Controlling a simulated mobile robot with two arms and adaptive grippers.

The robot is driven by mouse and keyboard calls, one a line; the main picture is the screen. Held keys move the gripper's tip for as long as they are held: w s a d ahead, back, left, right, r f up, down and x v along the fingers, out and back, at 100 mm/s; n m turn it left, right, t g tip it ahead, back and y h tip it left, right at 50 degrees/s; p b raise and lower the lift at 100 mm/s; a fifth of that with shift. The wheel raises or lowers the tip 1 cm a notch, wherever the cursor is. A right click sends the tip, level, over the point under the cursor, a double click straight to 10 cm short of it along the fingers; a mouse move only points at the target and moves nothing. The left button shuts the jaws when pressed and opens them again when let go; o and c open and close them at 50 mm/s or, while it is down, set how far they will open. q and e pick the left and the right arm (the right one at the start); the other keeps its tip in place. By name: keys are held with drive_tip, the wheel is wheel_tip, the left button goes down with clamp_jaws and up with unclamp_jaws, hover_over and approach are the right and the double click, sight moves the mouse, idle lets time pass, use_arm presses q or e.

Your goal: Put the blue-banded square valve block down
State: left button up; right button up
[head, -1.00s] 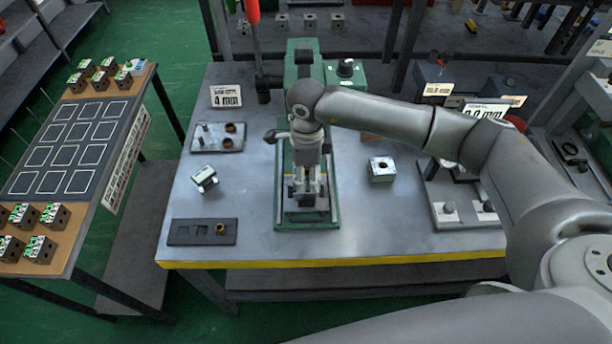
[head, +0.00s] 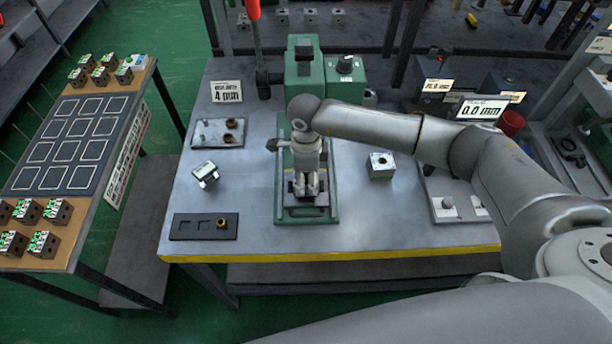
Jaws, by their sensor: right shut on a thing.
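My right gripper (head: 307,188) points down over the base of the green press (head: 304,216), in the middle of the bench. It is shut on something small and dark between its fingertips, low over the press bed. The fingers hide most of it, so I cannot make out a blue band or whether it touches the bed. A silver square block with a dark hole (head: 381,170) stands on the bench to the right of the press. A tilted pale block (head: 205,174) lies to the left. My left gripper is out of view.
A gauge with a 0.0 mm display (head: 481,109) is at right. The left table holds a marked grid mat (head: 75,140) and several blocks. Bare bench surrounds the silver block.

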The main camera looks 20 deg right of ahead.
drive_tip(key=shift+f, duration=0.15)
drive_tip(key=o, duration=1.3)
drive_tip(key=shift+o, duration=0.2)
drive_tip(key=shift+r+p, duration=0.45)
drive_tip(key=shift+r, duration=0.05)
drive_tip(key=shift+r+p, duration=0.4)
drive_tip(key=shift+p, duration=0.1)
drive_tip(key=shift+r+b, duration=0.55)
drive_tip(key=shift+b, duration=0.3)
wheel_tip(320, 180, up, 10)
drive_tip(key=b, duration=0.3)
drive_tip(key=shift+r, duration=0.15)
